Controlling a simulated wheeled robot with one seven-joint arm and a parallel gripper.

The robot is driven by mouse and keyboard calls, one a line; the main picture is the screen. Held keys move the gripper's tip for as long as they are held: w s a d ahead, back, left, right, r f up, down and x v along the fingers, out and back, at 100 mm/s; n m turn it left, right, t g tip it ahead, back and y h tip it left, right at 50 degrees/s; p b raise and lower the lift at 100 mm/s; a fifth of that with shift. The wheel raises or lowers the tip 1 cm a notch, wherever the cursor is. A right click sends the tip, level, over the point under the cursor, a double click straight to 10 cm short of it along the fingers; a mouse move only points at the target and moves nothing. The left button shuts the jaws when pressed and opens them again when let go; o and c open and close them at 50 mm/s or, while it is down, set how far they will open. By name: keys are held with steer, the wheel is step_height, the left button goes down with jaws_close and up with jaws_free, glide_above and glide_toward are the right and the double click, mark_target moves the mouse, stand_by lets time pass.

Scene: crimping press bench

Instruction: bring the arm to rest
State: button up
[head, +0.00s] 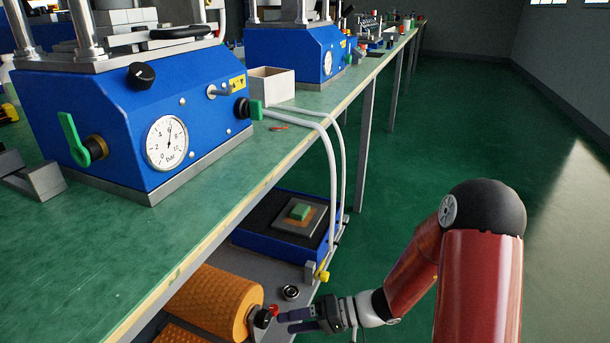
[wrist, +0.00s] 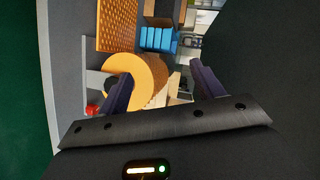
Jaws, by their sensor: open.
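My gripper (head: 292,321) is low beside the bench, at the edge of the lower shelf in the head view. It points left toward the orange textured roll (head: 215,300) with a black end fitting (head: 262,318). In the wrist view my gripper (wrist: 158,82) has its two dark fingers spread apart, with nothing held between them. The orange roll (wrist: 150,75) shows beyond and between the fingers there. A small red part (head: 273,309) is near the fingertips; I cannot tell whether they touch. My red arm reaches down from the right.
The green bench top (head: 110,245) overhangs the shelf and carries blue presses (head: 130,120). White hoses (head: 325,140) hang down its side. A blue-based unit (head: 275,235) stands on the shelf (head: 240,260). The green floor (head: 450,120) to the right is clear.

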steer(key=s+d+r+m+t+h+p, duration=0.1)
steer(key=s+d+r+h, duration=0.3)
steer(key=r, duration=0.5)
steer(key=s+d+r+m+t+h+p, duration=0.1)
steer(key=s+d+r+t+h+p, duration=0.2)
steer(key=r, duration=0.7)
steer(key=s+d+r+m+t+h+p, duration=0.1)
steer(key=s+d+r+t+h+p, duration=0.1)
steer(key=s+d+r+h+p, duration=0.2)
steer(key=s+d+r+h, duration=0.3)
steer(key=d+r+h, duration=0.1)
steer(key=d+r, duration=0.2)
steer(key=shift+s+d+r, duration=0.15)
steer(key=shift+d+r, duration=0.05)
steer(key=shift+r, duration=0.05)
